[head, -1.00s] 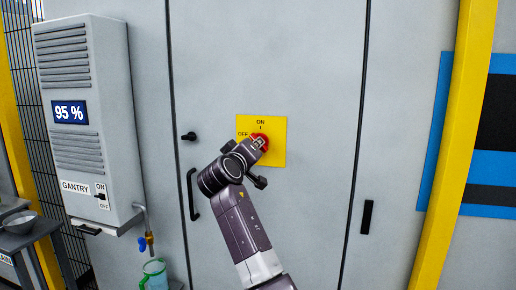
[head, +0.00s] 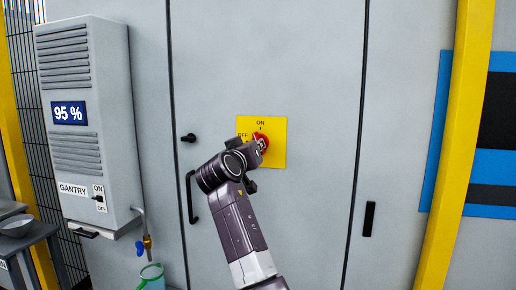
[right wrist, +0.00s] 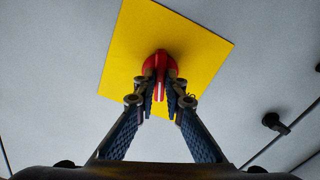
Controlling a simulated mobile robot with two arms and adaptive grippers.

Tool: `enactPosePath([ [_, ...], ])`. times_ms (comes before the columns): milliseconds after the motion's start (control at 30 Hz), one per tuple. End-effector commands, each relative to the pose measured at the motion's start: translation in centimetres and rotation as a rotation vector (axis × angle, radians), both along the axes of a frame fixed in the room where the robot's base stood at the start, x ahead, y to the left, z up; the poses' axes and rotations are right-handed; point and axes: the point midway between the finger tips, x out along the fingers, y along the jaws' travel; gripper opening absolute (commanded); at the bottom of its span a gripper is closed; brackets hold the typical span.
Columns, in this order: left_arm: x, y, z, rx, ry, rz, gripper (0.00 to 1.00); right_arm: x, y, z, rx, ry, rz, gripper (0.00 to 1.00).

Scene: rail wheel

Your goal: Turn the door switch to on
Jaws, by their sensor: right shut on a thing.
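The door switch is a red rotary knob (head: 262,136) on a square yellow plate (head: 275,157), fixed to a grey cabinet door. The plate has ON printed at the top and OFF at the left. My right gripper (head: 262,145) reaches up to the knob from below and covers much of it. In the right wrist view, my right gripper (right wrist: 160,88) has its two fingers closed on either side of the red knob (right wrist: 160,62). A pale line shows on the knob's grip. Which label it points at cannot be told. My left gripper is not in view.
A black door handle (head: 192,197) and a small black knob (head: 188,138) sit left of the plate. A grey gantry box (head: 85,140) with its own ON/OFF switch hangs further left, above a green bucket (head: 151,277). A yellow post (head: 455,145) stands at the right.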

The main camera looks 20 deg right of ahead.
Motion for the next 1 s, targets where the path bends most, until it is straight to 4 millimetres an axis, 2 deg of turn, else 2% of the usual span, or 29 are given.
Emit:
enactPosePath([
  [333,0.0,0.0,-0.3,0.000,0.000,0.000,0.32,0.1,0.1,-0.5,0.029,-0.010,0.000,0.00],
  [567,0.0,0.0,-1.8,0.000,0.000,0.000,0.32,0.1,0.1,-0.6,0.226,-0.144,0.001,0.00],
  [667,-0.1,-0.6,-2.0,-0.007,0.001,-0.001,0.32,0.1,0.1,-0.5,0.300,-0.195,0.000,0.00],
  [700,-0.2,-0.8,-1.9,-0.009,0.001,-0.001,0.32,0.1,0.0,-0.4,0.313,-0.204,-0.001,0.11],
  [900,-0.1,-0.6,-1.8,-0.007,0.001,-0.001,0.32,0.0,0.0,-0.2,0.305,-0.202,0.000,0.32],
  [1000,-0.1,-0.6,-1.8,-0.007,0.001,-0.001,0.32,0.0,0.0,-0.1,0.304,-0.203,-0.001,0.32],
])
